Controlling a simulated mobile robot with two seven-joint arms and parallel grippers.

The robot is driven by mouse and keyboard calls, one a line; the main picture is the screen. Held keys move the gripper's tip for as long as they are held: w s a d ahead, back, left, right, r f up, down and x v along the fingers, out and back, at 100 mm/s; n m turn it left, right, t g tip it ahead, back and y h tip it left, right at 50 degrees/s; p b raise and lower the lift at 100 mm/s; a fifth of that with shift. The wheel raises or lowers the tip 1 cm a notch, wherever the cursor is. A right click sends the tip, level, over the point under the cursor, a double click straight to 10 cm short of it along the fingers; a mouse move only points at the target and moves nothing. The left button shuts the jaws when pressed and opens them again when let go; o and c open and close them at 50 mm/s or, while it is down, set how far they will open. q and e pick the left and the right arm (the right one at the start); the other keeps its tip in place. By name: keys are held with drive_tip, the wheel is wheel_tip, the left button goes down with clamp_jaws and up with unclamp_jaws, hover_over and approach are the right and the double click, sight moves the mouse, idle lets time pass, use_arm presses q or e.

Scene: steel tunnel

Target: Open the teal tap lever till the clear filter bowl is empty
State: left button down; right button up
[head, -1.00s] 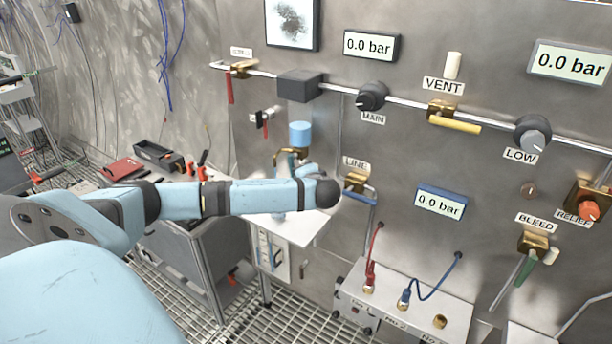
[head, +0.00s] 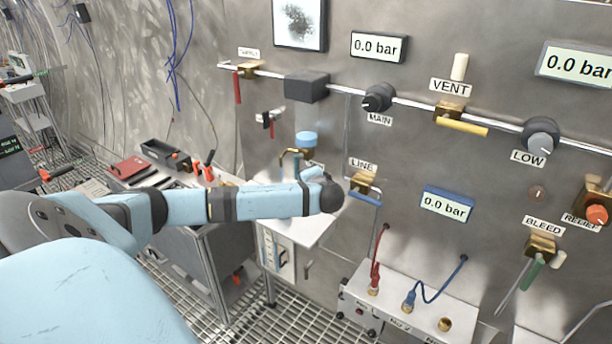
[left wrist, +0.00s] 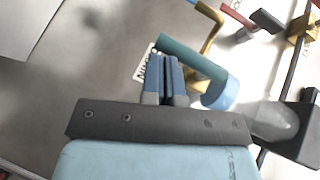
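In the left wrist view a light blue cylinder (left wrist: 219,93) hangs by the brass pipe (left wrist: 211,30). The teal tap lever (left wrist: 193,57) slants across just beyond my left fingertips. My left gripper (left wrist: 166,62) has its blue fingers nearly together, with nothing seen between them. Its tips look close to the lever; contact is unclear. My right gripper is out of view.
The wall carries the LINE valve (head: 364,184), the MAIN knob (head: 378,97) and the VENT valve (head: 460,122) close to my arm. A white shelf (head: 305,231) lies below. A hose box (head: 400,310) stands lower right. A tool bench (head: 165,165) stands left.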

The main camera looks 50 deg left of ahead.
use_arm(q)
drive_tip(key=b+v, duration=0.2)
drive_tip(key=v, duration=1.2)
drive_tip(key=shift+a, duration=0.1)
